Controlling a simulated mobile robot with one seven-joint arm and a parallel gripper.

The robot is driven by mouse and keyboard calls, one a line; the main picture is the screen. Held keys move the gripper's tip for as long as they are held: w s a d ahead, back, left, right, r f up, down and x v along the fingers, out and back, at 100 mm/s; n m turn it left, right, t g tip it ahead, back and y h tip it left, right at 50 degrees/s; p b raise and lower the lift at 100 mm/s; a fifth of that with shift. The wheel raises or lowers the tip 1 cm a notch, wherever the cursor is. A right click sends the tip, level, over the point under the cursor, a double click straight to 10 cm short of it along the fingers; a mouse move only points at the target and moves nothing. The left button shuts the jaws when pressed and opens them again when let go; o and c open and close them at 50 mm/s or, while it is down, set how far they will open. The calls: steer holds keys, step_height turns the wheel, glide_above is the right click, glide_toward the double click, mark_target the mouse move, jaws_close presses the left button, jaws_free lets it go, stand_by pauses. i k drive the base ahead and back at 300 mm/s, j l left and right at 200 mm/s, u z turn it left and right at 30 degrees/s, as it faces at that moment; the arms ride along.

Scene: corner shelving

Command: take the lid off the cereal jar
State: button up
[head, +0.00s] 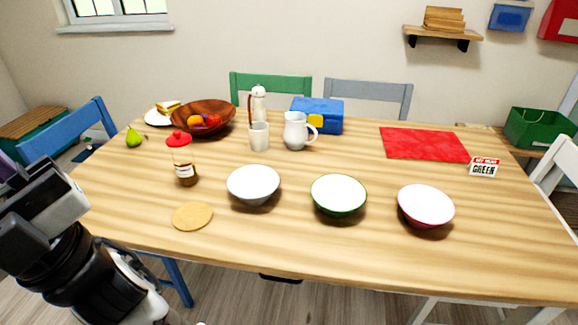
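The cereal jar (185,165) stands upright on the left part of the wooden table. It looks clear, with a pale label low down and brown contents at the bottom. Its red lid (179,139) with a small knob sits on top. My gripper (40,190) is at the left edge of the picture, beside the table and left of the jar, not touching it. Its fingertips cannot be made out, so whether it is open or shut does not show.
A round tan mat (192,216) lies in front of the jar, and a white bowl (253,181) stands to its right. A blue chair (65,131) stands at the table's left end.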

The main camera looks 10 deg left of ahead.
mark_target(178, 139)
steer(key=j+z, duration=0.1)
steer(key=j, duration=0.75)
steer(key=j+z, duration=0.1)
steer(key=j, duration=0.8)
steer(key=k+j+z, duration=0.1)
steer(key=j, duration=0.75)
steer(key=k+j, duration=0.1)
steer(key=j, duration=0.75)
steer(key=i, duration=0.95)
steer(key=l+z, duration=0.05)
